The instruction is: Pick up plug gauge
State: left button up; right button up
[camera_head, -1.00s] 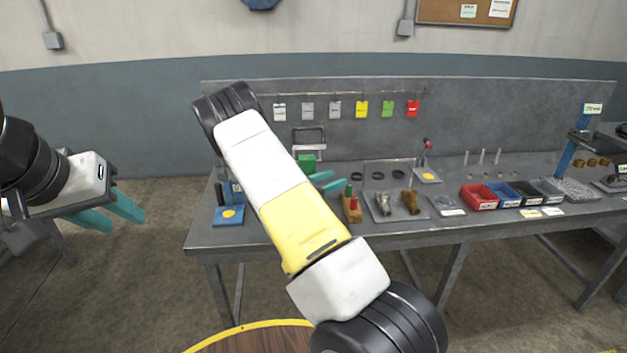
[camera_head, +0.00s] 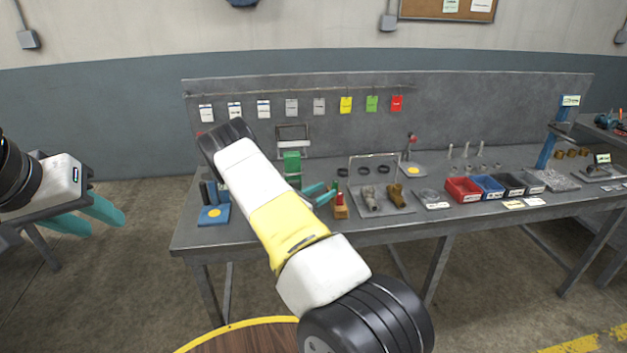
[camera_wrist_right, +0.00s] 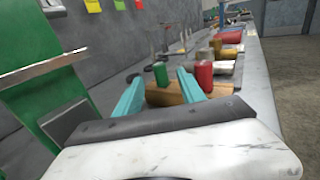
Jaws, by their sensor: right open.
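A wooden block (camera_head: 341,212) on the bench holds what looks like the plug gauge, with a red cylinder (camera_head: 340,199) standing up. In the right wrist view a green cylinder (camera_wrist_right: 160,74) and a red cylinder (camera_wrist_right: 205,76) stand at the wooden block (camera_wrist_right: 178,93). My right gripper (camera_head: 322,194) is open and empty, close beside the block. In the wrist view its teal fingers (camera_wrist_right: 160,88) point at the block, with the green cylinder between them in line of sight; contact cannot be told. My left gripper (camera_head: 103,226) is open and empty, away left of the bench.
A green press-like stand (camera_head: 292,168) is just left of my right gripper and looms close in the wrist view (camera_wrist_right: 45,90). A blue stand (camera_head: 214,214) is further left. A tray with brass fittings (camera_head: 381,205) and a red bin (camera_head: 463,190) lie to the right.

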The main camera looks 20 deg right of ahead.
aim_at(333, 185)
jog(key=x, duration=0.3)
jog(key=shift+d, duration=0.15)
grip_shut()
jog(key=shift+r, duration=0.15)
